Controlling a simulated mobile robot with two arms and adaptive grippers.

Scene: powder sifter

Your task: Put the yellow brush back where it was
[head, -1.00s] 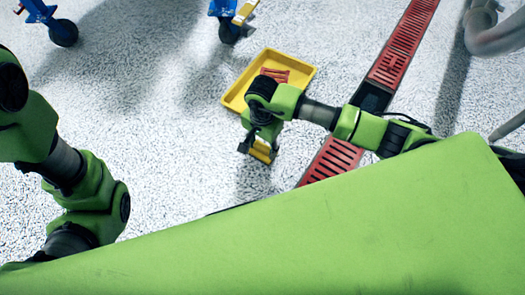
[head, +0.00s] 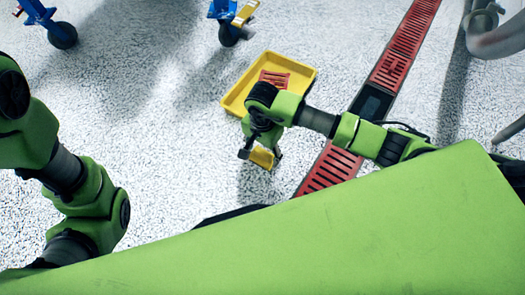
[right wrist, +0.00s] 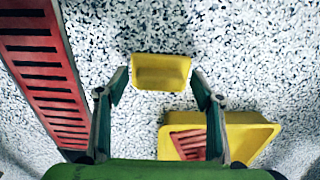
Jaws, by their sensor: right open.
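A yellow piece, seemingly the brush (right wrist: 161,72), lies between the spread fingertips of my right gripper (right wrist: 160,80) in the right wrist view. Gaps show between it and both fingers. In the head view the brush (head: 262,158) shows just under my right gripper (head: 261,153), partly hidden by it. I cannot tell whether it touches the floor. My right gripper is open. My left arm shows at the left of the head view, but its gripper is out of the picture.
A yellow tray (head: 306,76) holding a red slotted piece (head: 275,78) stands on the speckled floor, close beside my right gripper. A red drain grate (head: 328,168) runs along the right. Blue-framed casters (head: 228,33) stand at the top. Floor left of the gripper is clear.

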